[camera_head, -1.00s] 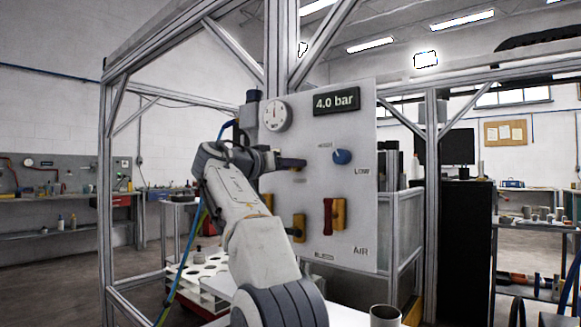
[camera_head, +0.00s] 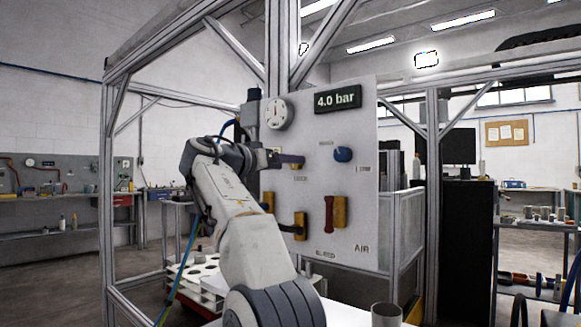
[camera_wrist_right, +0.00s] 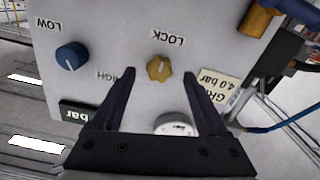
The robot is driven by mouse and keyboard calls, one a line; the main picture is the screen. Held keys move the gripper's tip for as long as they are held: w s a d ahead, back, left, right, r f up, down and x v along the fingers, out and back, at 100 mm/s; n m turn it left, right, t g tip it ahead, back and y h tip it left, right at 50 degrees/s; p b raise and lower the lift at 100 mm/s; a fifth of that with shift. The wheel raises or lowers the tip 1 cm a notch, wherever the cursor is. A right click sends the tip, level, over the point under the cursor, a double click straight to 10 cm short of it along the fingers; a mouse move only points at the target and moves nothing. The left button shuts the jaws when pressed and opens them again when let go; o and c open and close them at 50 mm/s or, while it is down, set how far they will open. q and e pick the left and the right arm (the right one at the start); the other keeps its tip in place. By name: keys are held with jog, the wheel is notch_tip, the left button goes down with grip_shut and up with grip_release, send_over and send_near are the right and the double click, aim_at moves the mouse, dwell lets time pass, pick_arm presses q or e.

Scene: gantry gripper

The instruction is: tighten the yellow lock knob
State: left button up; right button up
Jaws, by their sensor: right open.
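The yellow lock knob (camera_wrist_right: 159,68) sits on the pale panel (camera_wrist_right: 215,45) beside the LOCK label in the right wrist view. In the head view it is mostly hidden by my right gripper (camera_head: 293,161). My right gripper (camera_wrist_right: 159,74) is open and empty, its two dark fingers pointing at the panel. In the wrist view the knob appears between the fingertips, with a gap on each side. I cannot tell how far the fingertips are from the panel. My left gripper is not in view.
A grey cup (camera_head: 386,315) stands at the front.

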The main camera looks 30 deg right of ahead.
jog(key=v, duration=0.8)
jog(key=shift+b, duration=0.35)
jog(key=shift+w, duration=0.1)
jog(key=s+a+f+n+y, duration=0.1)
jog(key=a+f+n+y, duration=0.35)
jog(key=f, duration=0.35)
jog(key=s+a+f+n+t+y, duration=0.1)
jog(key=a+f+n+y, duration=0.25)
jog(key=a+f, duration=0.35)
jog(key=a+f+n+y, duration=0.3)
jog(key=a+f+n, duration=0.15)
jog(key=f, duration=0.45)
jog(key=s+a+f+n+g+y, duration=0.3)
jog(key=s+a+f+n+y, duration=0.15)
jog(key=s+f, duration=0.85)
jog(key=s+f+n+g+y, duration=0.1)
jog(key=s+f+g, duration=0.2)
jog(key=s+f, duration=0.5)
jog(key=s+f+n+g+y, duration=0.15)
jog(key=s+f, duration=0.35)
jog(key=s, duration=0.8)
notch_tip(320, 180, up, 30)
jog(key=p, duration=3)
jog(key=shift+w+a+m, duration=0.3)
jog(key=shift+a+m, duration=0.15)
jog(key=shift+g, duration=0.25)
